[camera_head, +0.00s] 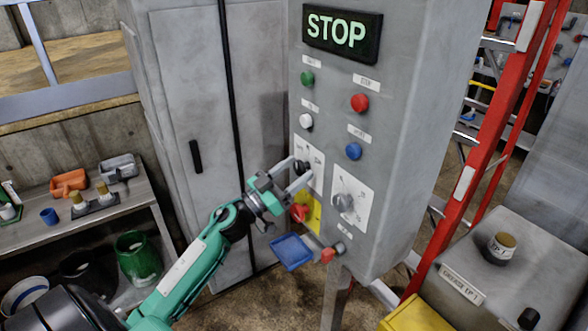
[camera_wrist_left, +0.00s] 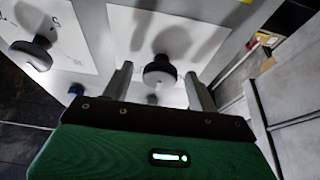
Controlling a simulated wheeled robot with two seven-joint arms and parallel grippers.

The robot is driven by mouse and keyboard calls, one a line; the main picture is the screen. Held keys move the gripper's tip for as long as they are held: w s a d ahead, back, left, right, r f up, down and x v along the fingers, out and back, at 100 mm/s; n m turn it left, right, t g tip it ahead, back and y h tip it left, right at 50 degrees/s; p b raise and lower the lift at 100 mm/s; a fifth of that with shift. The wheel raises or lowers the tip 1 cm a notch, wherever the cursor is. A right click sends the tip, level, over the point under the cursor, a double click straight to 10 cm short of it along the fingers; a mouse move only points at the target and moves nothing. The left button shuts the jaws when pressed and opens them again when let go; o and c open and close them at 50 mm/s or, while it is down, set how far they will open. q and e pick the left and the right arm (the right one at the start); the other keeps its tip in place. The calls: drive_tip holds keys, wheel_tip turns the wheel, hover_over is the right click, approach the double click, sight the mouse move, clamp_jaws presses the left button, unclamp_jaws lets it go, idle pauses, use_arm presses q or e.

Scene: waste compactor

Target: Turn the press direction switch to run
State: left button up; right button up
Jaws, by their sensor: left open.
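The grey control panel (camera_head: 388,130) has two white plates, each with a turning knob. The black knob (camera_head: 301,167) on the left plate is at my left gripper (camera_head: 296,173). A grey knob (camera_head: 343,202) sits on the right plate. Plate lettering is too small to read, so I cannot tell which is the press direction switch. In the left wrist view, one dark knob (camera_wrist_left: 160,72) shows between the open fingers of my left gripper (camera_wrist_left: 158,76), with a gap on each side. The other knob (camera_wrist_left: 32,52) is at the left. My right gripper is not in view.
A lit STOP display (camera_head: 343,35) tops the panel. Green, red, white and blue buttons sit above the knobs. A red knob (camera_head: 299,212) on yellow is just below my gripper, and a blue tray (camera_head: 291,251) lower. A red ladder (camera_head: 490,140) stands right.

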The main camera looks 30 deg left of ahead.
use_arm(q)
drive_tip(key=c, duration=0.8)
drive_tip(key=shift+c, duration=0.9)
drive_tip(key=shift+m+h, duration=0.4)
drive_tip(key=shift+m, duration=0.2)
drive_tip(key=m+h, duration=0.1)
drive_tip(key=m, duration=0.1)
drive_tip(key=m+g+b, duration=0.1)
drive_tip(key=m, duration=0.1)
drive_tip(key=shift+a+g+h, duration=0.15)
drive_tip(key=shift+g+h, duration=0.15)
drive_tip(key=shift+h, duration=0.1)
drive_tip(key=m+g, duration=0.1)
drive_tip(key=m, duration=0.1)
drive_tip(key=m+h+b, duration=0.1)
drive_tip(key=m, duration=0.2)
drive_tip(key=shift+w+g+h, duration=0.1)
drive_tip(key=shift+g+h, duration=0.2)
drive_tip(key=shift+g, duration=0.1)
drive_tip(key=shift+a+r+m+g+h, duration=0.1)
drive_tip(key=shift+m+g+h, duration=0.2)
drive_tip(key=shift+m, duration=0.65)
drive_tip(key=shift+r+m+g+h, duration=0.1)
drive_tip(key=shift+m+g, duration=0.3)
drive_tip(key=shift+m, duration=0.55)
drive_tip(key=shift+b, duration=0.3)
